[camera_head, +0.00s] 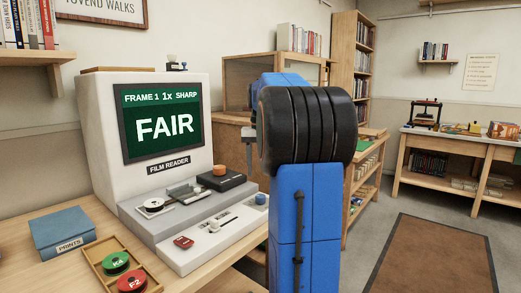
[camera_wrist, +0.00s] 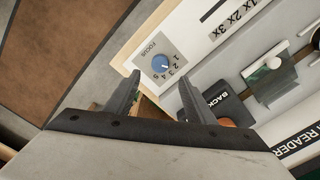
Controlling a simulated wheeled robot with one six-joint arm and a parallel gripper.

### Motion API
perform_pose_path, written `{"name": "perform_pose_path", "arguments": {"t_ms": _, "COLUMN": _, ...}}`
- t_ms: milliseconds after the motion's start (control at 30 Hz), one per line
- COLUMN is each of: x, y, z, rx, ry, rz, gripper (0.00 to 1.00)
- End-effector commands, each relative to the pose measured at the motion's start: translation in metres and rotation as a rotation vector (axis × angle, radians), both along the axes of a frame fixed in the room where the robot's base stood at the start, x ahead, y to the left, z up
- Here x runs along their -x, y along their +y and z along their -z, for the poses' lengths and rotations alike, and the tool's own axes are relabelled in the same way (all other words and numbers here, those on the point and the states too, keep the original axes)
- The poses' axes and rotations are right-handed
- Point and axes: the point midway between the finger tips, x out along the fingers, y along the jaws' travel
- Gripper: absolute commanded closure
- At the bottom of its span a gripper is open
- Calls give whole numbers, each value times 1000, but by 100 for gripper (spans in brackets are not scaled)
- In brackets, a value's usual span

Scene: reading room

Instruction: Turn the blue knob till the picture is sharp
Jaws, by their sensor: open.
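The blue knob (camera_head: 261,199) sits at the right end of the film reader's (camera_head: 107,130) sloped front panel. In the wrist view the blue knob (camera_wrist: 160,63) is on a grey plate marked FOCUS with numbers 1 to 5; its white mark is too small to read surely. The reader's screen (camera_head: 166,121) reads "FRAME 1 1x SHARP" and a large, crisp "FAIR". My gripper (camera_wrist: 158,86) is open and empty, its two fingers apart. In the wrist view the knob shows just beyond the gap between the fingertips, with no contact visible. My arm hides most of the gripper in the head view.
A red control (camera_head: 184,242), sliders and a black block with an orange-brown knob (camera_head: 219,170) crowd the panel. A wooden tray (camera_head: 106,274) with green and red reels and a blue PRINTS box (camera_head: 75,232) stand at left. Floor is open at right around a brown rug (camera_head: 433,255).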

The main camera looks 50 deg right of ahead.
Motion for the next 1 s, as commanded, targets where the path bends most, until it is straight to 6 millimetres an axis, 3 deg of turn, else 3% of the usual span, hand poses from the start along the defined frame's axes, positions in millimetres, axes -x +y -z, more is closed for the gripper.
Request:
{"name": "perform_pose_path", "arguments": {"t_ms": 200, "x": -1, "y": -1, "z": -42, "rx": 1, "ry": -1, "rz": 0, "gripper": 50}}
{"name": "perform_pose_path", "arguments": {"t_ms": 400, "x": -1, "y": -1, "z": -67, "rx": 1, "ry": -1, "rz": 0, "gripper": 50}}
{"name": "perform_pose_path", "arguments": {"t_ms": 1000, "x": 0, "y": 0, "z": -76, "rx": 0, "ry": 0, "rz": 0, "gripper": 50}}
